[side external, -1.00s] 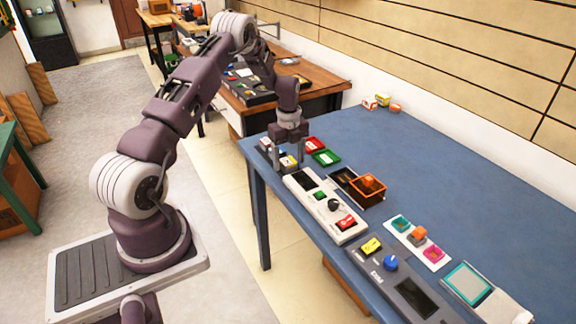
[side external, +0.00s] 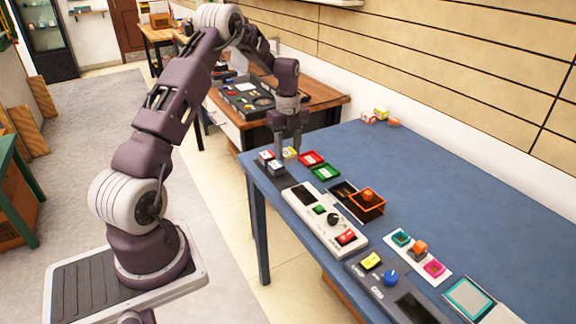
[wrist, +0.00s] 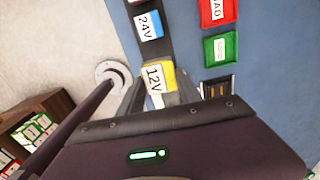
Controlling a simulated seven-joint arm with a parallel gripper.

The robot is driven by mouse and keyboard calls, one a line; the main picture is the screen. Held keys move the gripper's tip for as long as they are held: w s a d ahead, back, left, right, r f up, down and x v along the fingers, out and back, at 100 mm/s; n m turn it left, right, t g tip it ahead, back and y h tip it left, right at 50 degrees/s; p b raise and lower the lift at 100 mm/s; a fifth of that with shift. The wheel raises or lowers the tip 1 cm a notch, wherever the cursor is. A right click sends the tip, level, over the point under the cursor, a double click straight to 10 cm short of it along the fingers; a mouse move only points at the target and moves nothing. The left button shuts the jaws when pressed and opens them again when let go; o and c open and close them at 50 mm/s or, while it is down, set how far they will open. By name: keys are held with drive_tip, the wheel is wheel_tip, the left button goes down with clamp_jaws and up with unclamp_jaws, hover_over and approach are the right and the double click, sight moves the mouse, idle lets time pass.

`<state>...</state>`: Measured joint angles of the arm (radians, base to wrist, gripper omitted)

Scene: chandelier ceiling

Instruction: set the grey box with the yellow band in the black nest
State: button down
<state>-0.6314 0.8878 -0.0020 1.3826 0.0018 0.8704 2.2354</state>
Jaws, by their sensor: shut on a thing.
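The grey box with the yellow band (side external: 290,153) is between the fingers of my gripper (side external: 288,147), which is shut on it. In the wrist view the box (wrist: 156,76) shows a white "12V" label and its yellow band between the fingers. It appears held above the dark rack (side external: 297,178) at the table's near left end. The black nest (side external: 342,191) lies farther right, beyond the green tray and beside an orange open box. The nest also shows partly in the wrist view (wrist: 218,88), to the right of my gripper, apart from the held box.
A "24V" box with a blue band (wrist: 149,25) and a red-banded box (side external: 265,156) sit in the rack. Red (side external: 312,159) and green (side external: 325,173) trays lie beside it. The orange box (side external: 367,205) and a white control panel (side external: 325,220) border the nest.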

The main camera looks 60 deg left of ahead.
drive_tip(key=w+d+f, duration=0.2)
drive_tip(key=w+d, duration=1.1)
drive_tip(key=shift+s+a+f, duration=0.1)
drive_tip(key=shift+f, duration=0.95)
drive_tip(key=shift+a+f, duration=0.1)
drive_tip(key=shift+f, duration=0.9)
drive_tip(key=shift+f, duration=0.25)
drive_tip(key=shift+f, duration=0.35)
drive_tip(key=shift+f, duration=0.5)
drive_tip(key=shift+c, duration=1.6)
unclamp_jaws()
wheel_tip(320, 180, up, 8)
drive_tip(key=shift+f, duration=0.2)
